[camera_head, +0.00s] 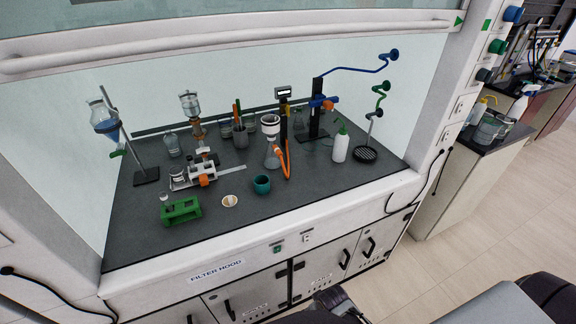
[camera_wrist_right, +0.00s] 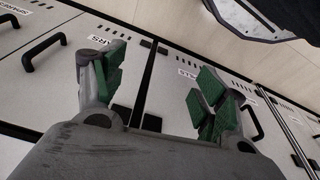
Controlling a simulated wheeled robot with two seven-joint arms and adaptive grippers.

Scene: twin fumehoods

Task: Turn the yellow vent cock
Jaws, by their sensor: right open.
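I cannot single out a yellow vent cock for certain. In the head view a small orange-yellow piece (camera_head: 329,105) sits by a blue clamp on a black stand. A dark post with a small display (camera_head: 283,91) stands left of it. An orange hose (camera_head: 285,160) hangs beside a filter flask (camera_head: 271,155). My right gripper (camera_wrist_right: 160,75) is open and empty in the right wrist view, its green pads wide apart in front of the cabinet doors, away from the bench-top items. My left gripper is not in view.
The filter hood's dark worktop (camera_head: 330,185) holds a green rack (camera_head: 181,210), a teal cup (camera_head: 262,185) and a white wash bottle (camera_head: 341,146). The raised sash rail (camera_head: 230,45) crosses above. Coloured knobs (camera_head: 497,46) line the right post. Cabinet doors (camera_head: 325,258) stand below.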

